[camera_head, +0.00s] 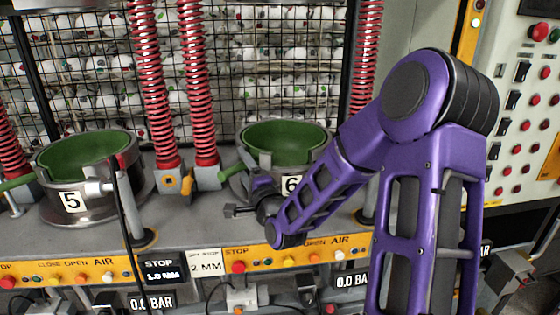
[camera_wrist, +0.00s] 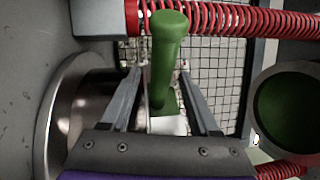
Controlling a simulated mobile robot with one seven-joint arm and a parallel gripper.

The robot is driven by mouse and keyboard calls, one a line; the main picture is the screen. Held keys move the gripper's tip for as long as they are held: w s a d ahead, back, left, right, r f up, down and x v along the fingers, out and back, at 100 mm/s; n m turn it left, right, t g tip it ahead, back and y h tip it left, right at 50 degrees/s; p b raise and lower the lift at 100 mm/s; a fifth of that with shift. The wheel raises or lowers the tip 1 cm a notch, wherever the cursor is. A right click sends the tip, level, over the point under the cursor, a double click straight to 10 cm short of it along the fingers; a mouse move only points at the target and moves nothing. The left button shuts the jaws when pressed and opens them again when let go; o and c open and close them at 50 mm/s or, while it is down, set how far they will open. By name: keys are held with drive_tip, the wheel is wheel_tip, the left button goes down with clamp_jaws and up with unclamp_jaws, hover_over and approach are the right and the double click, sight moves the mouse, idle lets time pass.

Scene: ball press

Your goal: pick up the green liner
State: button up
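A green liner (camera_head: 285,150) sits in the round metal pot (camera_head: 306,186) labelled 6. Its green handle (camera_head: 232,173) sticks out to the left of that pot. Another green liner (camera_head: 85,150) sits in pot 5. My gripper (camera_head: 232,210) is beside pot 6 at its front left, lower in the picture than the handle. In the wrist view my fingers (camera_wrist: 160,74) are apart, with a green handle (camera_wrist: 168,40) showing between them. Gaps show on both sides, and I cannot tell whether either finger touches it. The inside of pot 6 is partly hidden by its rim and my arm.
Red coil springs (camera_head: 197,90) on posts stand between the pots. A wire mesh (camera_head: 90,85) with white balls is behind. An orange button strip (camera_head: 185,262) runs along the front edge. A control panel (camera_head: 525,130) stands at right.

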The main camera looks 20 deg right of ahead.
clamp_jaws()
drive_tip(key=shift+r, duration=0.1)
idle(1.2)
